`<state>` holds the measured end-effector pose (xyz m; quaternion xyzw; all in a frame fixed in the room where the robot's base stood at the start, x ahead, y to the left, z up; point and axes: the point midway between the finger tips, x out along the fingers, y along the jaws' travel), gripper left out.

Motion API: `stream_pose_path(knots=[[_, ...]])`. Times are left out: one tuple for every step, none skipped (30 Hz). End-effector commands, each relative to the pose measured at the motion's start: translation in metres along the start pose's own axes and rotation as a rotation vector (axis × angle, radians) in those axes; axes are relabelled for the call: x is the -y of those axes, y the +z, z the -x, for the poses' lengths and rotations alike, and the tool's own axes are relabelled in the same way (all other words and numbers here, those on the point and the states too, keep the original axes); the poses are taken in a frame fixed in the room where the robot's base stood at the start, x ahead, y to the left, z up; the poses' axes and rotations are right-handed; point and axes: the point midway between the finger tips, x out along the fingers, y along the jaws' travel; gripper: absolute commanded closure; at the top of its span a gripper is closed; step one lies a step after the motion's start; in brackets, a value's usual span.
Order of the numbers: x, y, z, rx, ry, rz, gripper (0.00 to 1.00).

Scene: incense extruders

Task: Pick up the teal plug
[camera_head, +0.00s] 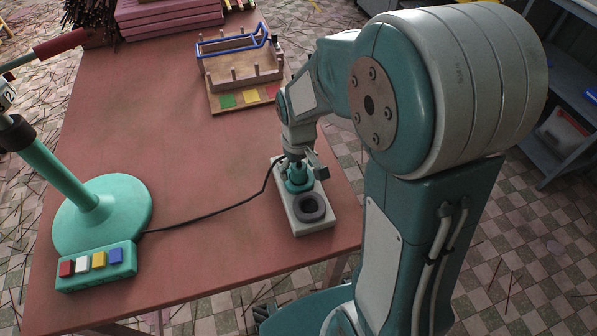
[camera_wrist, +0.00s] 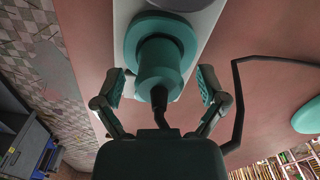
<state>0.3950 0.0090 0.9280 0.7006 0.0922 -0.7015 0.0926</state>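The teal plug (camera_head: 297,176) stands in the back part of a pale rectangular base (camera_head: 322,221) near the table's right edge. In the wrist view the plug (camera_wrist: 160,65) is a stepped cylinder with a wider teal ring around its far end. A black cable leaves its near end. My gripper (camera_wrist: 161,83) is open, with one finger on each side of the plug and a visible gap on both sides. In the head view my gripper (camera_head: 303,163) is over the plug and partly hides it.
A dark round ring (camera_head: 310,207) sits on the base in front of the plug. The cable (camera_head: 205,218) runs left to a teal stand (camera_head: 103,222) with a button box (camera_head: 96,266). A wooden rack (camera_head: 242,70) stands behind. The table middle (camera_head: 190,130) is clear.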

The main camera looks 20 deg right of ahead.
Motion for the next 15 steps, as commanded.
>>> stream_pose_path(knots=[[0.0000, -0.0001, 0.0002, 0.000, 0.000, 0.000, 0.39], [0.0000, -0.0001, 0.0002, 0.000, 0.000, 0.000, 0.52], [0.0000, -0.0001, 0.0003, 0.000, 0.000, 0.000, 0.70], [0.0000, -0.0001, 0.0003, 0.000, 0.000, 0.000, 0.83], [0.0000, -0.0001, 0.0003, 0.000, 0.000, 0.000, 0.95], [0.0000, -0.0001, 0.0003, 0.000, 0.000, 0.000, 0.96], [0.0000, 0.0000, 0.0002, 0.000, 0.000, 0.000, 0.96], [0.0000, 0.0000, 0.0002, 0.000, 0.000, 0.000, 0.96], [0.0000, 0.0000, 0.0002, 0.000, 0.000, 0.000, 0.96], [0.0000, 0.0000, 0.0002, 0.000, 0.000, 0.000, 0.96], [0.0000, 0.0001, 0.0002, 0.000, 0.000, 0.000, 0.96], [0.0000, 0.0001, 0.0001, 0.001, 0.000, 0.000, 0.96], [0.0001, 0.0002, 0.0001, 0.001, 0.000, 0.000, 0.96], [0.0001, 0.0002, 0.0001, 0.001, 0.000, 0.000, 0.96], [0.0001, 0.0002, 0.0006, 0.001, 0.000, 0.000, 0.96]])
